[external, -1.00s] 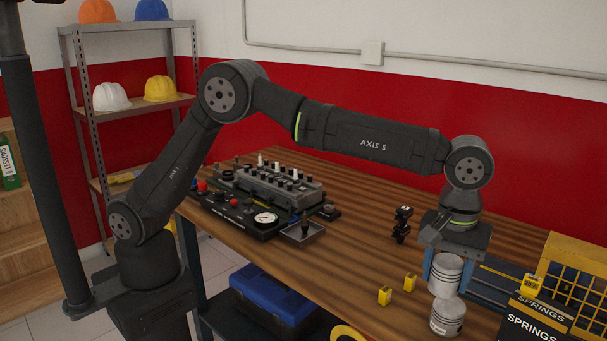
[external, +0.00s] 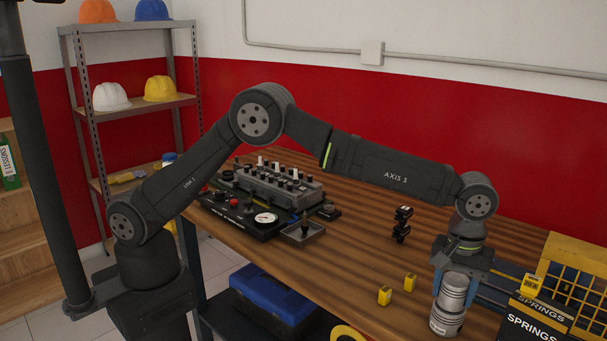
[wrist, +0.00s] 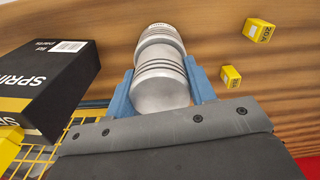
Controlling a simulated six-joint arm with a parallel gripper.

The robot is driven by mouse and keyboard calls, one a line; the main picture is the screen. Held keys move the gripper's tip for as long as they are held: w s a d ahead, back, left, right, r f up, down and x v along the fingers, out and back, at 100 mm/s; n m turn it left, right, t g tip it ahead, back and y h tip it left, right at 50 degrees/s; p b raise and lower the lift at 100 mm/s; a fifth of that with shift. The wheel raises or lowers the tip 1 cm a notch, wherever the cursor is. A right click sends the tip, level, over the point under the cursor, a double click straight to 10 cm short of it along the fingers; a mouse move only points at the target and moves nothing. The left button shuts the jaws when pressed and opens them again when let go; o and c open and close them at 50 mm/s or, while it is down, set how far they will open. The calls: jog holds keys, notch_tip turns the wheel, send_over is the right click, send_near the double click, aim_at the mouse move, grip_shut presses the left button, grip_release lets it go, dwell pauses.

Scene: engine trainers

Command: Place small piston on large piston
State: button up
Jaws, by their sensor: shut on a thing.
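The small piston (external: 454,287) is a grey metal cylinder with ring grooves, held upright between the blue fingers of my gripper (external: 453,284). The large piston (external: 446,321) stands upright on the bench's front right part, directly below it. In the external view the small piston's lower end meets or overlaps the large piston's top; I cannot tell whether they touch. In the wrist view the small piston (wrist: 160,88) fills the space between the fingers (wrist: 162,85), and the large piston (wrist: 160,38) shows beyond it, partly hidden.
Two small yellow blocks (external: 385,296) (external: 410,283) lie left of the pistons. A black springs box (external: 532,318) and a yellow wire rack (external: 577,275) stand close on the right. A small black part (external: 402,224) stands behind.

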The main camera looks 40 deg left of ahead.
aim_at(456, 280)
jog(key=o, duration=1.1)
jog(key=shift+f, duration=0.15)
notch_tip(456, 280, up, 12)
jog(key=shift+r, duration=0.2)
jog(key=shift+f, duration=0.1)
jog(key=shift+f, duration=4.05)
